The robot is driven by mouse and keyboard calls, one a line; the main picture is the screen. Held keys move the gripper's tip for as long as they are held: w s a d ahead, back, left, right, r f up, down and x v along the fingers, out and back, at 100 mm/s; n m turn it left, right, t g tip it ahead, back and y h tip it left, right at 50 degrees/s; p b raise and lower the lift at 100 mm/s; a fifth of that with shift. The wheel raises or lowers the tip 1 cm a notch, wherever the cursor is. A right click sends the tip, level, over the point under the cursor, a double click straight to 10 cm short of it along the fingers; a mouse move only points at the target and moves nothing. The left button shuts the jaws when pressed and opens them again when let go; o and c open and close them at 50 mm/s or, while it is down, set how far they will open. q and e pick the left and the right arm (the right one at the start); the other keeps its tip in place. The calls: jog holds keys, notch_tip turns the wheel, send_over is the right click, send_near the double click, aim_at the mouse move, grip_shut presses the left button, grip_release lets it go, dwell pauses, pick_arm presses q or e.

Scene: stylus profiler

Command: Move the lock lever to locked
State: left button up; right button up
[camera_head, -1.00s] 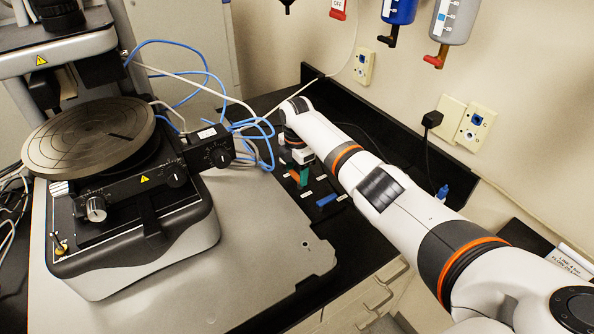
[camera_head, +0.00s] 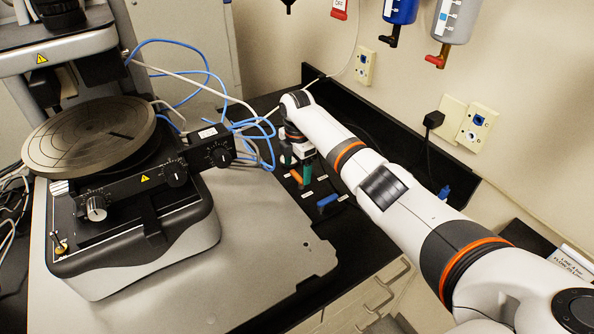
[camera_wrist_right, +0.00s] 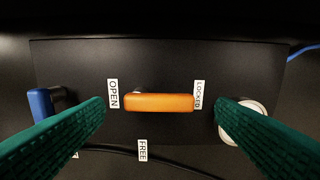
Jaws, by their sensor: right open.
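The orange lever (camera_wrist_right: 160,102) lies level in the right wrist view, between a label OPEN (camera_wrist_right: 113,94) at its left end and a label LOCKED (camera_wrist_right: 199,95) at its right end. A label FREE (camera_wrist_right: 143,150) is below it. The lever also shows in the head view (camera_head: 296,176), partly hidden. My right gripper (camera_wrist_right: 160,109) is open, with one green finger off each end of the lever and a gap on both sides. In the head view it (camera_head: 296,172) is over the dark panel. My left gripper is not in view.
A blue lever (camera_wrist_right: 41,103) stands left, beside the left finger; it shows in the head view (camera_head: 327,202) too. A white round part (camera_wrist_right: 243,120) is partly behind the right finger. The profiler (camera_head: 130,235) and blue cables (camera_head: 262,135) are left of my arm.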

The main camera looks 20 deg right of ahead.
aim_at(297, 176)
notch_tip(297, 176, up, 10)
jog(key=b, duration=0.2)
jog(key=shift+r, duration=0.2)
jog(key=shift+s+f, duration=0.1)
